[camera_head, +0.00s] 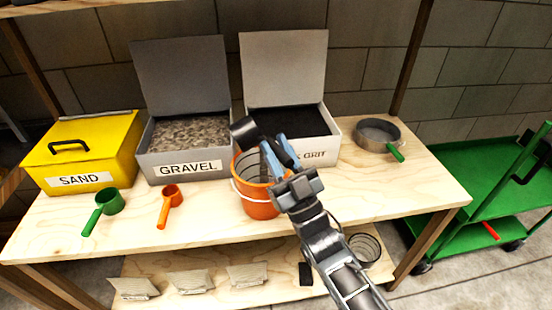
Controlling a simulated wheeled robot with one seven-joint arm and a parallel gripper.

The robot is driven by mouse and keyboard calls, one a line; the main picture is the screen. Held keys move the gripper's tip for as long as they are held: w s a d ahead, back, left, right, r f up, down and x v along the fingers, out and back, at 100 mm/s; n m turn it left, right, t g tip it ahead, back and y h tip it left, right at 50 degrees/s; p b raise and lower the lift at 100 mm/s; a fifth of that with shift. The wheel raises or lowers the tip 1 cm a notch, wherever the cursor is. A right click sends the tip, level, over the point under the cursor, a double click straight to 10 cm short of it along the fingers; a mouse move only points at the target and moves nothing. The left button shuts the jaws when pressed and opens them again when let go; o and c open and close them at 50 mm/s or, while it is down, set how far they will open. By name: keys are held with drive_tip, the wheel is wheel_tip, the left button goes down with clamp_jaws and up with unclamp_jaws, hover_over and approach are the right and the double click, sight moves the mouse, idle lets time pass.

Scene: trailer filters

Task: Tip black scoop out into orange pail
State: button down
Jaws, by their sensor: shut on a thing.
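The black scoop (243,131) is held in the air by my gripper (274,152), whose blue fingers are shut on its handle. The scoop's cup shows above the back left of the orange pail's rim and looks tilted; I cannot see what is in it. The orange pail (254,207) stands upright on the wooden bench, with a pale wire handle. My gripper is over the pail and hides the right part of its rim. The inside of the pail shows only in part, with ring lines on its wall.
Behind stand an open gravel bin (187,168), an open white grit bin (326,149) and a closed yellow sand box (84,160). A green scoop (109,201) and an orange scoop (172,191) lie left. A round sieve (376,137) lies right, near a green cart (470,165).

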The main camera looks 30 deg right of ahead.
drive_tip(key=m+h, duration=0.2)
drive_tip(key=m+h+b, duration=0.1)
drive_tip(key=m+h, duration=0.1)
drive_tip(key=m, duration=0.1)
drive_tip(key=m+h+b, duration=0.1)
drive_tip(key=m+h, duration=0.1)
drive_tip(key=shift+d+r+m+h, duration=0.1)
drive_tip(key=shift+d+m+h, duration=0.2)
drive_tip(key=shift+m+h, duration=0.1)
drive_tip(key=m+h, duration=0.1)
drive_tip(key=m, duration=0.1)
drive_tip(key=m+h, duration=0.2)
drive_tip(key=m+g+h, duration=0.1)
drive_tip(key=h, duration=0.1)
drive_tip(key=shift+d+r+m+p, duration=0.2)
drive_tip(key=shift+d+m+p, duration=0.2)
